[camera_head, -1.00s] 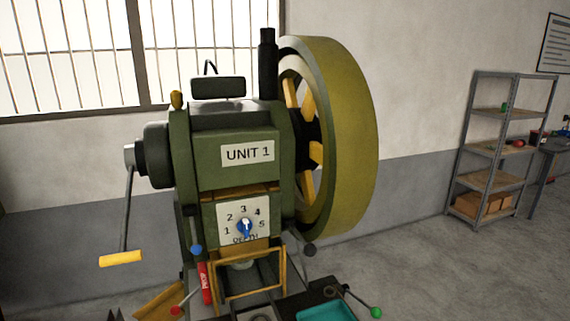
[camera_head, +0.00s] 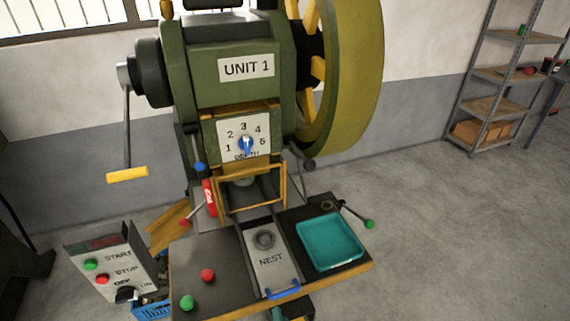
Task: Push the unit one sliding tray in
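The green press labelled UNIT 1 (camera_head: 246,68) stands in the middle of the view. Its sliding tray, marked NEST (camera_head: 270,260), lies on the dark press table (camera_head: 215,262) in front of the yellow guard frame (camera_head: 252,190). The tray reaches out towards the table's front edge, with a blue handle (camera_head: 283,290) at its near end. A round grey seat (camera_head: 264,239) is on the tray; whether a part lies in it I cannot tell. My gripper is not in view.
A teal bin (camera_head: 330,242) sits on the table right of the tray. Red (camera_head: 208,275) and green (camera_head: 187,302) buttons are at the left. A START/STOP box (camera_head: 112,265) stands further left. A green-knobbed lever (camera_head: 368,223) projects right.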

